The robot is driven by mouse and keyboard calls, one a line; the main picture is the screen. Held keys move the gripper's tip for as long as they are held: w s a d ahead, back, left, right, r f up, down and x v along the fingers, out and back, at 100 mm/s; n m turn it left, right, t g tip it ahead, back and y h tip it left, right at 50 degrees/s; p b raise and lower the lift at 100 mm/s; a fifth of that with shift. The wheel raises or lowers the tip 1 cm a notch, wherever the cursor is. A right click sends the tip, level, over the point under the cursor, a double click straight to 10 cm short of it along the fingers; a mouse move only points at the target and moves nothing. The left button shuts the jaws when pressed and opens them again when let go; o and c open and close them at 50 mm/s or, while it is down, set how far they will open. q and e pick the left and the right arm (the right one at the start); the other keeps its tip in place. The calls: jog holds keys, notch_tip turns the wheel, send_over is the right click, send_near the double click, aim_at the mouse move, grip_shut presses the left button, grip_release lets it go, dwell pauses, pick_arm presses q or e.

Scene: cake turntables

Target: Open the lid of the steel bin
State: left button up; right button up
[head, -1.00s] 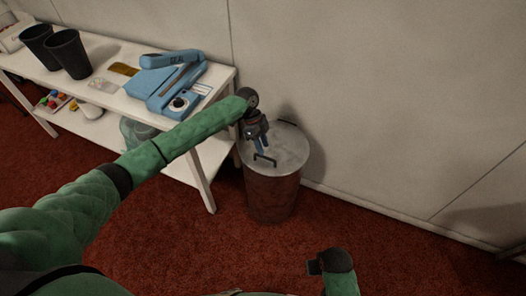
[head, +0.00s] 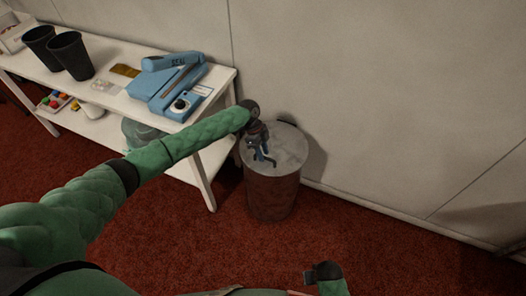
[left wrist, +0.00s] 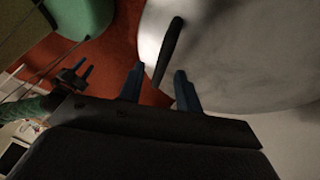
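The steel bin (head: 272,190) is a round, brownish cylinder on the carpet. Its pale grey lid (head: 289,150) lies flat on top, shut. The dark lid handle (head: 270,163) is at the near side, partly hidden by my left gripper (head: 262,156). In the left wrist view, the handle (left wrist: 170,45) is a dark bar whose lower end reaches between the two blue fingertips of my left gripper (left wrist: 160,84). The fingers are apart, with gaps visible beside the bar. My right gripper (head: 310,276) is low in the head view, far from the bin; its fingers look apart in the left wrist view (left wrist: 76,69).
A white shelf table (head: 112,97) stands left of the bin, its corner close to my left forearm. It bears a blue device (head: 168,85) and dark cups (head: 69,55). The wall (head: 380,90) is right behind the bin. Red carpet to the right is clear.

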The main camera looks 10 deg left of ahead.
pick_arm(q)
jog(key=shift+f, duration=0.2)
pick_arm(e)
jog(key=shift+f, duration=0.25)
pick_arm(q)
grip_shut()
jog(key=shift+d+r, duration=0.1)
jog(key=shift+r, duration=0.05)
